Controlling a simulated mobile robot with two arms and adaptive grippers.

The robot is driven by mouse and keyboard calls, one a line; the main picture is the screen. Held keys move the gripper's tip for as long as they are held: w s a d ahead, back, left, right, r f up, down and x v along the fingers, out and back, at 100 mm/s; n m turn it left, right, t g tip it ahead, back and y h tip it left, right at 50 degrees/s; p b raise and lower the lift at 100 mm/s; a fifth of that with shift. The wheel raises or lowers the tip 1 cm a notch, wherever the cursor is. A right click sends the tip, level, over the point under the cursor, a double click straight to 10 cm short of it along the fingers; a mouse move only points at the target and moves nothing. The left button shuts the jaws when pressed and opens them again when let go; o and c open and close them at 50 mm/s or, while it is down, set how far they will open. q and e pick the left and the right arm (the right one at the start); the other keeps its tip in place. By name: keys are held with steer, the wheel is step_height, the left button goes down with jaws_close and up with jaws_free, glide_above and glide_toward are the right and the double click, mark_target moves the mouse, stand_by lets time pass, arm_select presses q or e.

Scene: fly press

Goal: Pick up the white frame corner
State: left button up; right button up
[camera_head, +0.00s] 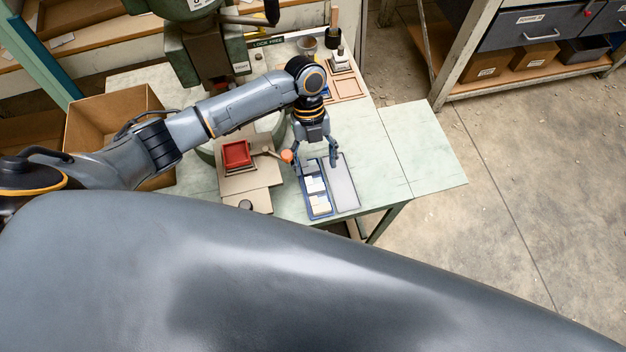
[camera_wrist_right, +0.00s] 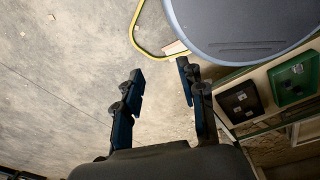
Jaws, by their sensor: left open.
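White pieces (camera_head: 320,203), which look like the frame corners, lie in a narrow blue tray (camera_head: 331,213) near the front of the pale green table. They are too small to make out singly. My left gripper (camera_head: 316,160) points down over the far end of this tray, open, with its fingers apart on either side. I cannot tell how high it is above the pieces, and nothing shows between its fingers. My right gripper (camera_wrist_right: 160,90) shows in the right wrist view, open and empty, above bare concrete floor.
A grey tray (camera_head: 345,185) lies right of the blue one. The green press (camera_head: 215,50) and a cardboard box (camera_head: 95,115) stand farther left. The table's right part (camera_head: 425,150) is clear.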

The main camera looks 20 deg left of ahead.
mark_target(315, 185)
arm_select(q)
steer(key=x, duration=0.1)
steer(key=p+x, duration=0.1)
steer(key=x, duration=0.1)
steer(key=shift+a, duration=0.25)
steer(key=p+x, duration=0.1)
steer(key=x, duration=0.2)
steer(key=shift+w+a+f+p, duration=0.15)
steer(key=shift+f+p, duration=0.15)
steer(key=shift+f, duration=0.3)
steer(key=c, duration=1.2)
arm_select(e)
steer(key=a+r, duration=0.2)
steer(key=r, duration=0.1)
